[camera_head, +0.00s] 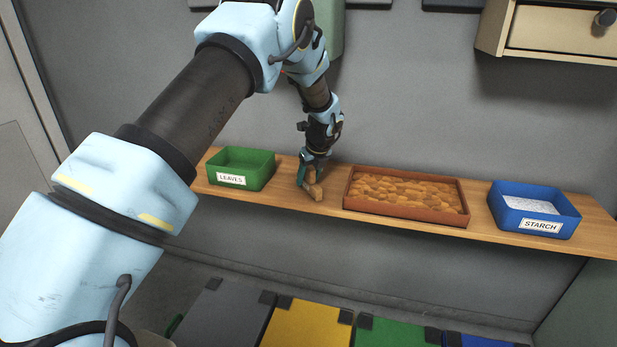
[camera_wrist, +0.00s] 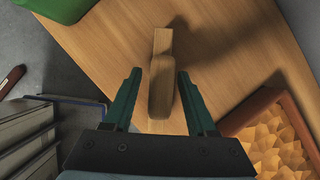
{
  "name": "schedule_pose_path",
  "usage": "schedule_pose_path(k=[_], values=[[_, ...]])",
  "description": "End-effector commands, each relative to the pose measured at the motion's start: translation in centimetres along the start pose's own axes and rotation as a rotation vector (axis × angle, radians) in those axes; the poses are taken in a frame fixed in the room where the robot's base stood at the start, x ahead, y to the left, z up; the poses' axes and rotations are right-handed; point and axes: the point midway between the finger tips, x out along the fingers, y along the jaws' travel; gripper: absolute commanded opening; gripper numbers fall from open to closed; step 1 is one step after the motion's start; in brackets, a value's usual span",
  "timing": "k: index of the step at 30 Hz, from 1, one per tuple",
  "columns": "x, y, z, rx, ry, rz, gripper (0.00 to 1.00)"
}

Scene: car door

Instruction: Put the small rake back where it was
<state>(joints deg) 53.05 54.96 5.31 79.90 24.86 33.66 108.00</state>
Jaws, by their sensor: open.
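The small rake (camera_head: 315,190) appears as a light wooden piece at the shelf, between the green bin and the brown tray. In the wrist view it is a wooden block with a narrower upper part (camera_wrist: 161,90). My gripper (camera_head: 310,176) is low over the shelf at this piece. In the wrist view its two green fingers (camera_wrist: 160,73) stand apart, one on each side of the wood, with a gap visible on both sides. The rake's full shape is partly hidden, and I cannot tell exactly how it rests on the shelf.
The wooden shelf (camera_head: 400,231) carries a green LEAVES bin (camera_head: 248,168) on the left, a brown tray (camera_head: 370,206) of brown pieces, and a blue STARCH bin (camera_head: 508,208) on the right. A drawer unit (camera_head: 550,30) hangs above. Coloured boxes (camera_head: 310,322) stand below.

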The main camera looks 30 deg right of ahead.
Motion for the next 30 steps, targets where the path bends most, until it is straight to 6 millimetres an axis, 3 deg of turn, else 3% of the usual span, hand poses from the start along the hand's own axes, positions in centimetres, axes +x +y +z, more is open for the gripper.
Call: schedule_pose_path(k=[8,21,30], values=[[-1.2,-0.1,0.1,0.0,0.0,-0.001,0.57],[-9.7,-0.1,0.1,0.0,-0.001,-0.002,0.57],[-12.2,-0.1,0.1,0.0,0.0,-0.001,0.57]])
